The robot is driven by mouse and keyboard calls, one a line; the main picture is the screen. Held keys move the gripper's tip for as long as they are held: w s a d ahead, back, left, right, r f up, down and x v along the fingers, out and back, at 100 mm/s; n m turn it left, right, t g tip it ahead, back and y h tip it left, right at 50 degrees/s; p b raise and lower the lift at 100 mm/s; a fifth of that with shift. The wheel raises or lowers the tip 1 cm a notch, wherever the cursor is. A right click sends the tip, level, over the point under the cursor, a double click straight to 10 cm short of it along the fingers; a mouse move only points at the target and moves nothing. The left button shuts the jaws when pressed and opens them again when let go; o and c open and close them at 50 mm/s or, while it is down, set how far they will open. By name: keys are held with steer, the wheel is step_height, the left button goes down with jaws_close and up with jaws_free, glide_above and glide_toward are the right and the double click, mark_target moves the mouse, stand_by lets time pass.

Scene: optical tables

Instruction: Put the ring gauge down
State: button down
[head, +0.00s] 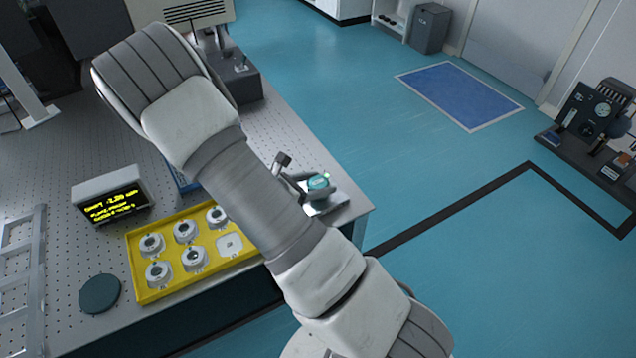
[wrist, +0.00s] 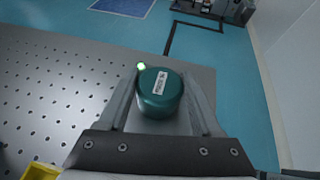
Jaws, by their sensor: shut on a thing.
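My gripper (wrist: 160,100) is shut on a teal round piece with a white label, which I take to be the ring gauge (wrist: 160,90); no hole shows in it. One finger lies along each side of it.
A small green light (wrist: 141,65) glows beside the gauge. The perforated optical table (head: 60,170) carries a display box (head: 110,195), a dark round disc (head: 99,294), a metal rack (head: 25,275) and a dark box (head: 236,80). The table edge is close; teal floor lies beyond.

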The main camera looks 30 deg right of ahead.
steer(key=shift+f, duration=0.1)
steer(key=shift+c, duration=0.3)
jaws_free()
